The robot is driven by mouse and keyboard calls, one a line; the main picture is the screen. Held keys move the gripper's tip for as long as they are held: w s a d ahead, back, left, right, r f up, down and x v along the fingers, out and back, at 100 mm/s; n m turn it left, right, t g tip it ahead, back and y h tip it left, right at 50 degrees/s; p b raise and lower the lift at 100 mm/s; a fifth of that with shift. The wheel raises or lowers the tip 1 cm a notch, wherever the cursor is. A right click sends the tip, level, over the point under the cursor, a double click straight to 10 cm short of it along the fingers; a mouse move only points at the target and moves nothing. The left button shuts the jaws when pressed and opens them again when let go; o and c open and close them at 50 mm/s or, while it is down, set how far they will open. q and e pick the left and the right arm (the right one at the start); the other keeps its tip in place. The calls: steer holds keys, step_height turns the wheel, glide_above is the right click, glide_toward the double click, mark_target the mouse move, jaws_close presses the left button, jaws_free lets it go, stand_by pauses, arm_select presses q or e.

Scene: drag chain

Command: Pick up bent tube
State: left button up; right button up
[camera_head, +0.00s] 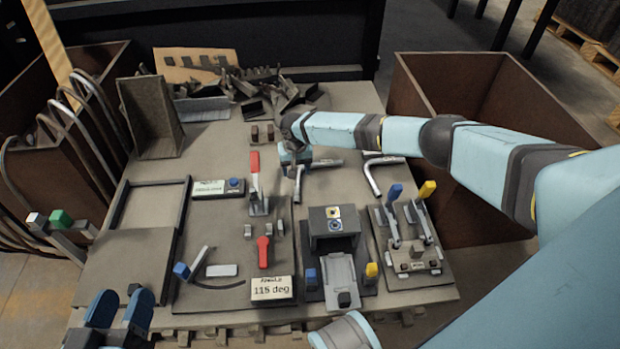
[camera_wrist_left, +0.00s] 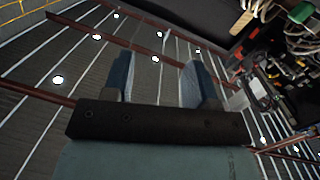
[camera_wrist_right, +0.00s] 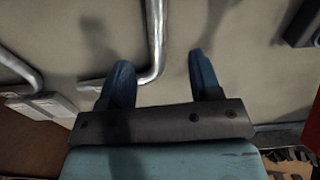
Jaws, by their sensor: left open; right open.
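A bent metal tube (camera_head: 326,163) lies on the table just beside my right gripper (camera_head: 294,158). A second bent tube (camera_head: 371,180) lies to its right. In the right wrist view, a bent tube (camera_wrist_right: 156,40) runs down between the open fingers of my right gripper (camera_wrist_right: 160,78) and its bend turns left, passing by the left finger. The fingers are not closed on it. Another tube (camera_wrist_right: 18,68) shows at the left edge there. My left gripper (camera_head: 122,309) is open and empty at the table's front left corner; its open fingers also show in the left wrist view (camera_wrist_left: 155,80).
Fixtures with levers (camera_head: 258,195), a grey block device (camera_head: 334,225) and a clamp board (camera_head: 412,240) fill the table's front. Loose metal parts (camera_head: 275,90) are piled at the back. Brown bins (camera_head: 470,80) stand at both sides. A bare patch lies left of my right gripper (camera_head: 208,150).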

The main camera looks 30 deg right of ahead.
mark_target(298, 181)
steer(key=shift+f, duration=0.3)
step_height(298, 181, down, 4)
steer(key=b, duration=0.3)
steer(key=shift+s+d+f, duration=0.1)
steer(key=shift+d+f, duration=0.05)
steer(key=shift+f, duration=0.1)
steer(key=shift+f+b, duration=0.2)
steer(key=shift+b, duration=0.15)
arm_select(q)
steer(key=shift+w+a+f+m+t, duration=0.15)
steer(key=shift+w+a+f+m, duration=0.1)
steer(key=shift+w+m, duration=0.2)
steer(key=shift+w+a+f+m+t, duration=0.2)
steer(key=shift+w+m, duration=0.1)
steer(key=shift+m, duration=0.25)
arm_select(e)
steer(key=shift+c, duration=0.2)
jaws_close()
